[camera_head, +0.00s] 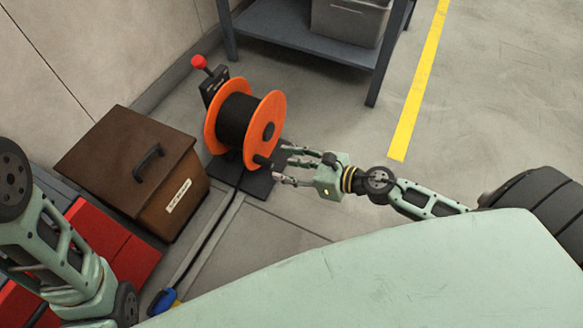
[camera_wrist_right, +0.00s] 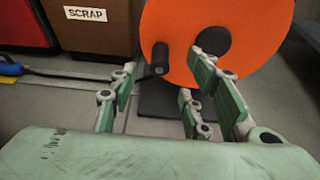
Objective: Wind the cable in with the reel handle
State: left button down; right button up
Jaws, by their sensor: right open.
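The cable reel (camera_head: 238,118) stands on a dark base plate on the floor, with orange side discs and dark cable wound between them. Its black reel handle (camera_head: 263,161) sticks out low on the near orange disc; it also shows in the right wrist view (camera_wrist_right: 160,58). The dark cable (camera_head: 213,237) runs from under the reel along a floor channel to a blue and yellow end piece (camera_head: 162,301). My right gripper (camera_head: 284,166) is open, its fingers pointing at the handle from the right, with nothing seen between them. My left arm shows at the left edge, its gripper out of view.
A brown scrap box (camera_head: 124,178) stands left of the reel, beside a red case (camera_head: 108,238). A red-knobbed lever (camera_head: 199,62) rises behind the reel. A blue-grey shelf (camera_head: 325,48) with a grey bin (camera_head: 350,18) stands behind. The floor at right is clear.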

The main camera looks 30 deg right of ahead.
aim_at(272, 164)
jog(key=shift+x, duration=3.85)
jog(key=shift+r, duration=0.1)
jog(key=shift+c, duration=0.4)
